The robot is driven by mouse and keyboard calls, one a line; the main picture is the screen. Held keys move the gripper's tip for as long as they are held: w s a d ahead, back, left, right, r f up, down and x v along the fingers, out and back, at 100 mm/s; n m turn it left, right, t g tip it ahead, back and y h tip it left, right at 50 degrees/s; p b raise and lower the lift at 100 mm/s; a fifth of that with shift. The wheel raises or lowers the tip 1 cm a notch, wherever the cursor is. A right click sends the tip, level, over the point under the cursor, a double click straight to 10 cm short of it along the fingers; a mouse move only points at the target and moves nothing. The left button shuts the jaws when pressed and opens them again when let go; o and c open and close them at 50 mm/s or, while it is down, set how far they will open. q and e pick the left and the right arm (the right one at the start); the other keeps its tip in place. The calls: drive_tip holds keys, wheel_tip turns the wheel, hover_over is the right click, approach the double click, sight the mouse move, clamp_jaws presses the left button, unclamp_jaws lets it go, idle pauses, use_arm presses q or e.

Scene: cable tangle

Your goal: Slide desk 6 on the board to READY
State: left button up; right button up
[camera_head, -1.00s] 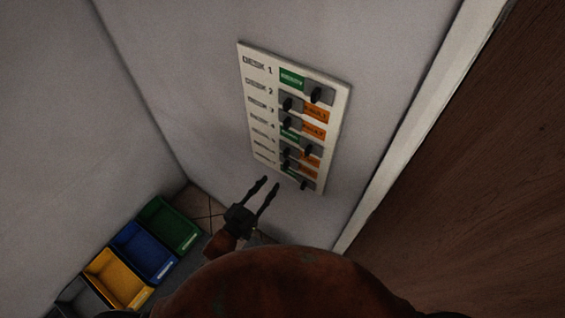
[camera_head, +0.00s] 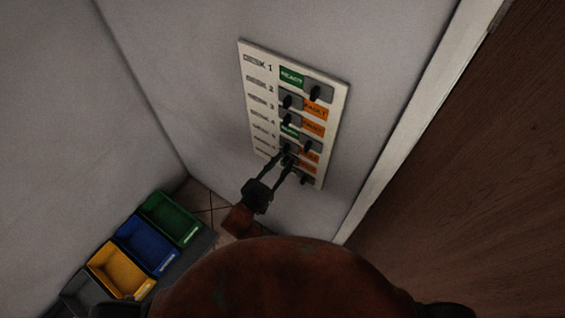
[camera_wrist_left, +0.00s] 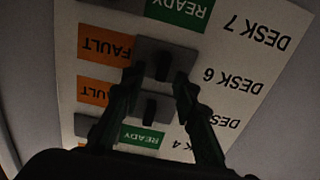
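The white board (camera_head: 262,92) hangs on the wall with a column of desk rows. Desk 6's slider (camera_wrist_left: 164,50) sits at the end nearer its name, with the orange FAULT label (camera_wrist_left: 106,44) uncovered beside it. In the left wrist view the board appears upside down. My left gripper (camera_head: 284,162) is at the lower rows, fingers apart. In the left wrist view its fingertips (camera_wrist_left: 158,80) lie either side of desk 6's dark knob (camera_wrist_left: 162,68); I cannot tell whether they touch it. My right gripper is not in view.
Desk 5's slider (camera_wrist_left: 151,104) is close beside the fingers, also showing FAULT. Desk 7 shows green READY (camera_wrist_left: 180,10). A wooden door (camera_head: 470,170) is at right. Green, blue and yellow bins (camera_head: 158,218) stand at lower left.

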use_arm(q)
drive_tip(key=shift+c, duration=0.7)
clamp_jaws()
drive_tip(key=shift+d, duration=0.1)
